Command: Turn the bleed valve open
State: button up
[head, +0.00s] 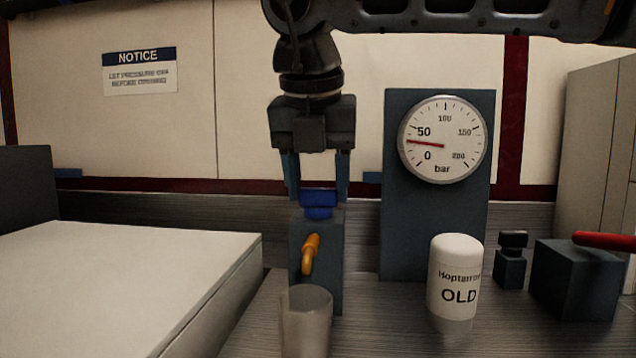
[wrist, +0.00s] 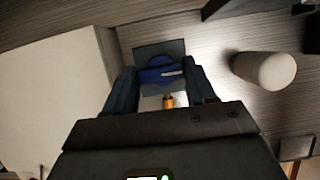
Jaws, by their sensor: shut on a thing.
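The bleed valve has a blue knob (head: 318,204) on top of a dark grey block (head: 325,265). An orange spout (head: 310,254) curves down from the block's front, above a translucent cup (head: 306,318). My gripper (head: 318,190) points straight down over the block, its fingers on both sides of the blue knob and shut on it. In the wrist view, the blue knob (wrist: 160,72) shows between the two fingertips, with the orange spout (wrist: 168,101) just below it. The pressure gauge (head: 442,140) to the right has its red needle a little under 50 bar.
A white canister marked OLD (head: 456,280) stands right of the block. Further right are a small black-topped piece (head: 511,258) and a dark box (head: 572,280) with a red handle (head: 604,241). A large pale box (head: 120,285) fills the left. A notice (head: 139,71) hangs behind.

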jog(key=o, duration=1)
jog(key=shift+o, duration=0.2)
jog(key=shift+r, duration=0.1)
jog(key=p+v, duration=0.1)
jog(key=v, duration=0.6)
jog(key=shift+r, duration=0.3)
jog(key=shift+s, duration=0.15)
